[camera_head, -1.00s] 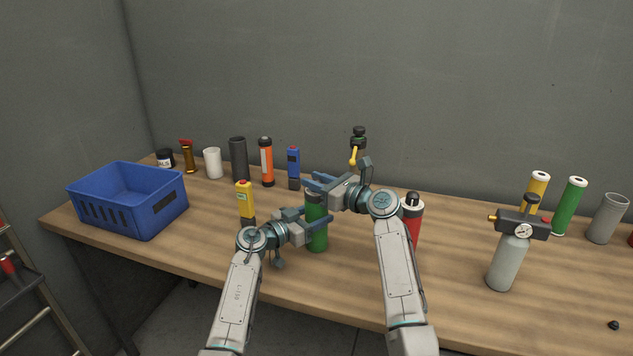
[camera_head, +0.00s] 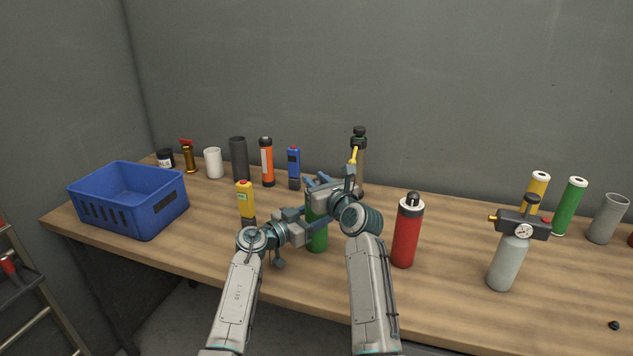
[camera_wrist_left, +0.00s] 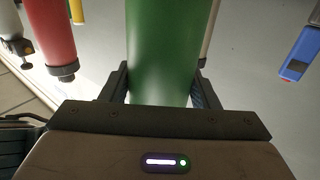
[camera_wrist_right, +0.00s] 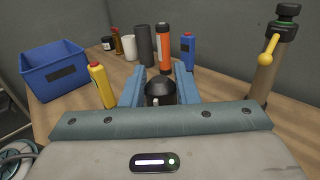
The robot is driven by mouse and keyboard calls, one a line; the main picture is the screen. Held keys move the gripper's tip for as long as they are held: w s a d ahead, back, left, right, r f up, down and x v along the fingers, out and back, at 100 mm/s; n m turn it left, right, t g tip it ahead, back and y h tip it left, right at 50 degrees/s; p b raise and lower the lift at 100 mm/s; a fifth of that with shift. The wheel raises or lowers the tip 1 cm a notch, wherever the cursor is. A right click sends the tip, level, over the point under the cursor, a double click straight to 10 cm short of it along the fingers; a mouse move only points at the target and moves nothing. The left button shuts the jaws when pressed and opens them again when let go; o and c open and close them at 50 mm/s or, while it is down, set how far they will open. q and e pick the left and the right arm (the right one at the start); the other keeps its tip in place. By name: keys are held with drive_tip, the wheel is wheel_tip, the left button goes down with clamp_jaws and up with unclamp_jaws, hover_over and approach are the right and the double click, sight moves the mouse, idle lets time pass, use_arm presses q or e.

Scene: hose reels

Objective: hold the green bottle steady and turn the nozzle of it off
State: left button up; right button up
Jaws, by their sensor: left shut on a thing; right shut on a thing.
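The green bottle (camera_head: 317,238) stands upright on the workbench in the head view, its upper part mostly hidden by my grippers. My left gripper (camera_head: 312,219) is shut around its body; in the left wrist view the green body (camera_wrist_left: 163,50) lies between the two fingers (camera_wrist_left: 163,88). My right gripper (camera_head: 318,184) is at the bottle's top. In the right wrist view the dark nozzle (camera_wrist_right: 160,92) sits between the blue fingers (camera_wrist_right: 159,85), and the gripper is shut on it.
A red bottle (camera_head: 406,235) stands close to the right of my right arm. A dark bottle with a yellow lever (camera_head: 358,172) is behind it. A yellow bottle (camera_head: 246,203) stands at left, near a blue crate (camera_head: 165,211). A grey gauge bottle (camera_head: 507,263) is farther right.

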sight(317, 180)
drive_tip(key=shift+f, duration=0.1)
drive_tip(key=o, duration=1)
drive_tip(key=shift+c, duration=0.2)
wheel_tip(317, 180, up, 10)
